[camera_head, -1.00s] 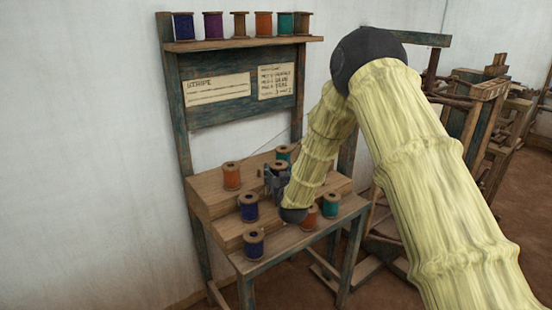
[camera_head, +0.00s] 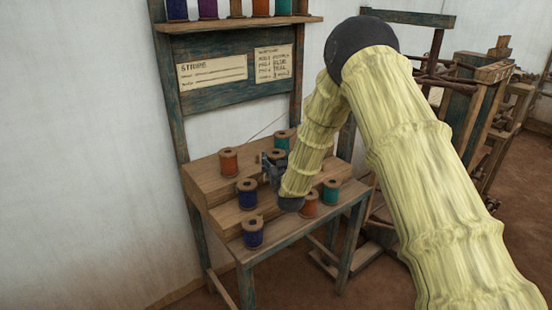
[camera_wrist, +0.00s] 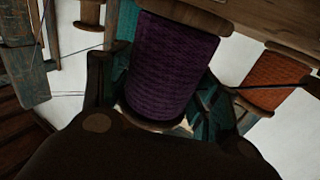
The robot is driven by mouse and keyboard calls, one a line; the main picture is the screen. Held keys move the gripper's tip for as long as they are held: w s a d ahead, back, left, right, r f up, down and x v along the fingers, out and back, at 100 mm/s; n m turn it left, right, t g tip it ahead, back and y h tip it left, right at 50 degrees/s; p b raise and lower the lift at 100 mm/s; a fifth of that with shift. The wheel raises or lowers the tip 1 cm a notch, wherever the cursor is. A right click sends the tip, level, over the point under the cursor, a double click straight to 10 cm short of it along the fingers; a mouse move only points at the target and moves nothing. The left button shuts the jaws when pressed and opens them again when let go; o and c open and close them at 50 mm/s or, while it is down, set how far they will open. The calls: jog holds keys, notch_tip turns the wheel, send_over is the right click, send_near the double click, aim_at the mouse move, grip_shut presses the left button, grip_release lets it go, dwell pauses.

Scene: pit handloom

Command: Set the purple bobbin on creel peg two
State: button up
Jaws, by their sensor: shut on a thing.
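The purple bobbin (camera_wrist: 163,65) fills the middle of the wrist view, with dark purple thread and wooden flanges. My gripper (camera_wrist: 158,108) is shut on it. In the head view, my gripper (camera_head: 268,170) is at the stepped wooden creel (camera_head: 205,180), around its middle step. There the bobbin (camera_head: 277,156) shows only as a wooden top and a dark edge, partly hidden by my gripper and arm. A blue bobbin (camera_head: 247,193) stands left of my gripper on the middle step. The pegs are hidden, so I cannot tell whether the purple bobbin is on one.
Close around stand an orange bobbin (camera_head: 229,162) and a teal bobbin (camera_head: 282,140) on the top step. A blue bobbin (camera_head: 252,231), an orange bobbin (camera_head: 308,205) and a teal bobbin (camera_head: 331,191) stand in front. A lettered board (camera_head: 235,80) rises behind.

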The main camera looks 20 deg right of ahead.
jog(key=shift+s+f, duration=0.2)
jog(key=shift+s, duration=0.15)
jog(key=shift+w+f+b, duration=0.3)
jog(key=shift+f+b, duration=0.05)
jog(key=shift+f, duration=0.35)
jog(key=shift+s+f+b, duration=0.2)
jog(key=shift+f+b, duration=0.25)
jog(key=shift+f, duration=0.1)
jog(key=shift+f+b, duration=1.3)
jog(key=shift+f, duration=0.8)
jog(key=o, duration=1.2)
